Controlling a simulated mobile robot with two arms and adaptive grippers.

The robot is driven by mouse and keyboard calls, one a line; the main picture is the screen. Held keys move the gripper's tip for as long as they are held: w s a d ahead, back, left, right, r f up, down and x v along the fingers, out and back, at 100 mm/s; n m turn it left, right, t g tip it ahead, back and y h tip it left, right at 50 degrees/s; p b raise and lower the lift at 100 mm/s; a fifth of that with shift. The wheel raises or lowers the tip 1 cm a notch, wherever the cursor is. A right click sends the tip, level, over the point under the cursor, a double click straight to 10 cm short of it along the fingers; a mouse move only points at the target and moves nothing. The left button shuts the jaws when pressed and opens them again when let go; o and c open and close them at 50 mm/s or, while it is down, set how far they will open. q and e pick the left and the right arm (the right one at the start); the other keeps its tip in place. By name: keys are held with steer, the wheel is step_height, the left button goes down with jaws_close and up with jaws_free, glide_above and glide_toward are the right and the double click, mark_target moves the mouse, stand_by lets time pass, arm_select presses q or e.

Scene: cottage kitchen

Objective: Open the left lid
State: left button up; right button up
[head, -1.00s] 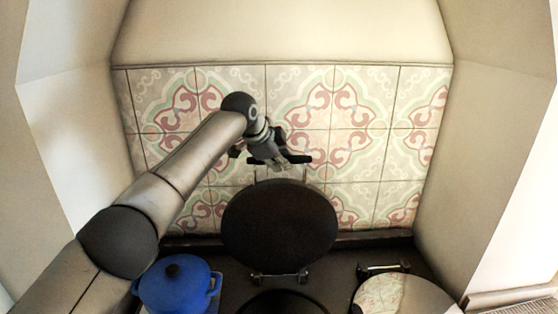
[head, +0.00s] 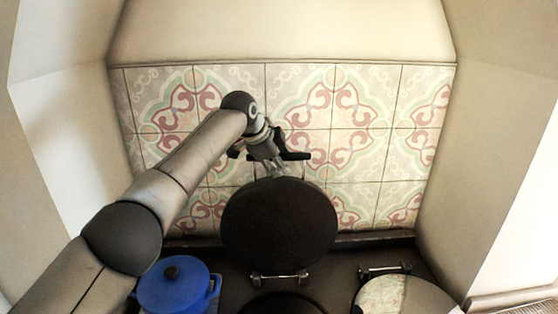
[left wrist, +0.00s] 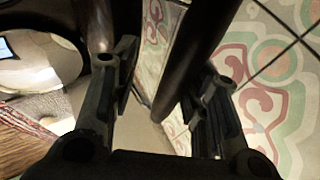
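The left lid (head: 279,228) stands raised on its hinge (head: 279,277), its round black underside towards the head camera. My left gripper (head: 277,165) is at the lid's top edge, in front of the tiles, with its fingertips partly hidden behind the lid. In the left wrist view, my left gripper (left wrist: 162,100) has its two fingers apart. A dark bar (left wrist: 200,45) runs between them, closer to the right finger; I cannot tell whether they touch. My right gripper is not in view.
A blue pot (head: 173,287) stands at the left of the stove. The shiny right lid (head: 405,296) lies down at the right. The tiled wall (head: 390,150) is close behind the raised lid, with alcove walls on both sides.

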arm_select(q)
steer(key=shift+r, duration=0.25)
steer(key=shift+s+a+r, duration=0.1)
steer(key=shift+s+r, duration=0.25)
steer(key=shift+r, duration=0.1)
steer(key=v, duration=1)
steer(key=shift+a, duration=0.35)
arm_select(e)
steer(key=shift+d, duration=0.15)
arm_select(q)
steer(key=shift+s+r, duration=0.1)
steer(key=shift+r, duration=0.05)
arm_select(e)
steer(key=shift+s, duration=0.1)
